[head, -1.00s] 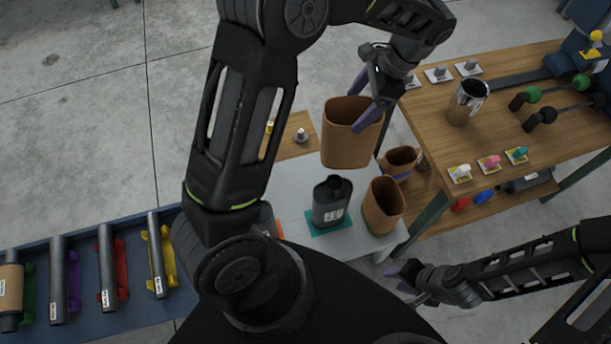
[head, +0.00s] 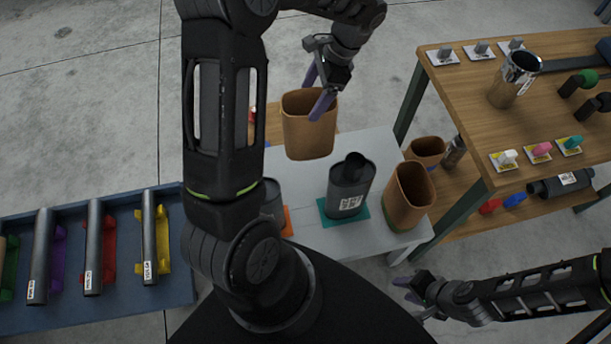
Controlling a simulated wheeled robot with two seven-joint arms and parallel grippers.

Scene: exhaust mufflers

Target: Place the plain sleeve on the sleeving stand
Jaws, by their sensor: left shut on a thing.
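My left gripper (head: 316,93) is shut on the rim of a plain brown open-topped sleeve (head: 308,134). The sleeve hangs upright over the back of a light grey table (head: 318,237). I cannot tell its height above the table. A dark canister (head: 350,184) stands upright on a teal pad (head: 327,210) in front and to the right of the held sleeve. Another brown sleeve (head: 409,200) stands at the table's right end. I cannot tell which part is the sleeving stand. My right gripper (head: 404,291) appears open and empty, in front of the table's right end.
A second dark canister (head: 272,198) by an orange pad is partly hidden by my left arm. A wooden bench (head: 465,95) stands at right, with a brown sleeve (head: 427,148) on its lower shelf. A blue tray (head: 120,295) of tubes is at left.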

